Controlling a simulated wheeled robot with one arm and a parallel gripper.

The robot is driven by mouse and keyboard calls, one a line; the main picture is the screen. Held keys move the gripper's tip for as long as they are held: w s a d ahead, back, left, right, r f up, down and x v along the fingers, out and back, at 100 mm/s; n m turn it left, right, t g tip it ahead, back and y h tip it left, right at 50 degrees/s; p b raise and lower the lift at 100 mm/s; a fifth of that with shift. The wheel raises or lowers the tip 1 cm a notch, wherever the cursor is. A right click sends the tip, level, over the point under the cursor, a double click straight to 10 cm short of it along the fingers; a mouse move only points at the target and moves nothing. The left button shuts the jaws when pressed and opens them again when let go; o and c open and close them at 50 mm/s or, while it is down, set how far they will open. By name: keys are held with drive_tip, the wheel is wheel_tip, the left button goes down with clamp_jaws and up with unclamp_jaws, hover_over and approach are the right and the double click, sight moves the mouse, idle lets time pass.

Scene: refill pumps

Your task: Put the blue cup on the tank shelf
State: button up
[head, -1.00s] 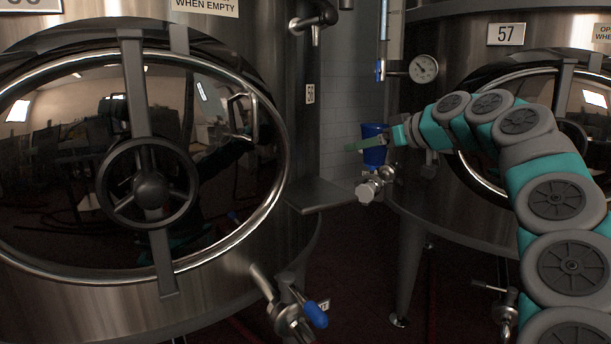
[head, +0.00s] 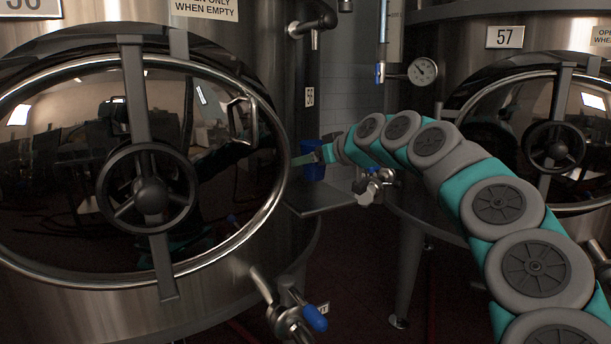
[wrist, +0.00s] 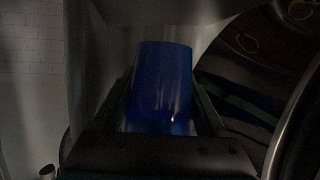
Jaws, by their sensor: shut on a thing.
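The blue cup (head: 312,172) is held in my gripper (head: 312,158) in the head view, close to the right side of the left tank. The tank shelf (head: 322,196) is a flat grey plate sticking out from that tank. The cup shows just above the shelf; I cannot tell whether it touches it. In the wrist view the cup (wrist: 162,85) stands between the two dark fingers of my gripper (wrist: 160,120), which is shut on it.
The left tank has a large round door (head: 150,190) with a handwheel. A metal valve (head: 372,186) sits right of the shelf, near my arm. A gauge (head: 422,72) and the tank marked 57 (head: 505,37) are at the right. A blue-handled valve (head: 300,318) is below.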

sight(306, 191)
wheel_tip(306, 191, down, 3)
drive_tip(key=shift+r, duration=0.15)
drive_tip(key=shift+a+f, duration=0.15)
drive_tip(key=shift+f, duration=0.3)
drive_tip(key=shift+f, duration=0.1)
drive_tip(key=shift+f, duration=0.15)
drive_tip(key=o, duration=1.2)
drive_tip(key=shift+o, duration=0.2)
